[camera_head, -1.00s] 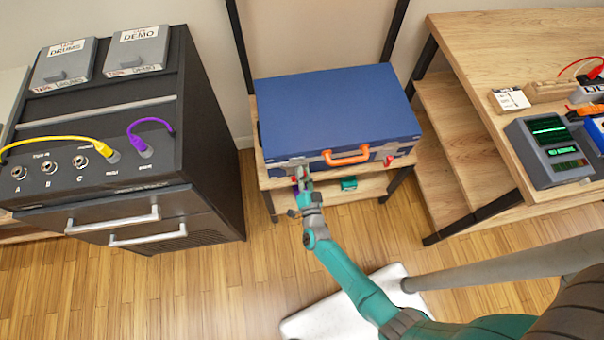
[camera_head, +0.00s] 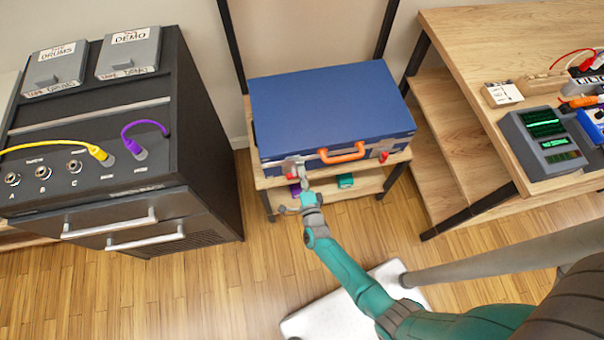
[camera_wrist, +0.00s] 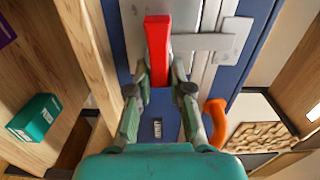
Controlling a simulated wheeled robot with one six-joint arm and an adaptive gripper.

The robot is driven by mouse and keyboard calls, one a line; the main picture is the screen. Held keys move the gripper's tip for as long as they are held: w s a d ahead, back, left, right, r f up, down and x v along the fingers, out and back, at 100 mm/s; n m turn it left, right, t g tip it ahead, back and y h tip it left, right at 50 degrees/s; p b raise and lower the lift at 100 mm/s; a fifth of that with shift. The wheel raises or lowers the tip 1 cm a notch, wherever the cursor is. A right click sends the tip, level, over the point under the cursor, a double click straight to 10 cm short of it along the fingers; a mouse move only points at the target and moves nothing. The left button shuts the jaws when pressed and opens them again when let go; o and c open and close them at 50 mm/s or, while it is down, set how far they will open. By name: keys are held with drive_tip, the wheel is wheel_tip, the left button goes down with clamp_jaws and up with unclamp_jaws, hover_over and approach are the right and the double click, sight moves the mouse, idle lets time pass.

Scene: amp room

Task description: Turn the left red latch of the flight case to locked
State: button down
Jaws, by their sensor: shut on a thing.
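The blue flight case (camera_head: 335,105) sits closed on a wooden shelf stand, its front towards me. Its left red latch (camera_wrist: 158,45) is on a silver metal plate at the front and shows large in the wrist view. In the head view that latch is small and partly hidden by my gripper (camera_head: 299,178). In the wrist view my gripper (camera_wrist: 160,88) has one finger on each side of the latch's near end and is shut on it. The right red latch (camera_head: 383,156) is at the other end of the front, beyond the orange handle (camera_head: 342,155).
The orange handle (camera_wrist: 215,125) is close to my right finger in the wrist view. A teal box (camera_wrist: 36,118) lies on the lower shelf. A black amp cabinet (camera_head: 100,150) stands left, a wooden workbench (camera_head: 470,60) right. Floor in front is open.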

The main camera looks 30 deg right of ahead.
drive_tip(key=shift+f+m, duration=0.1)
drive_tip(key=shift+m, duration=0.3)
drive_tip(key=c, duration=1.1)
unclamp_jaws()
drive_tip(key=shift+o, duration=0.2)
drive_tip(key=v, duration=1.2)
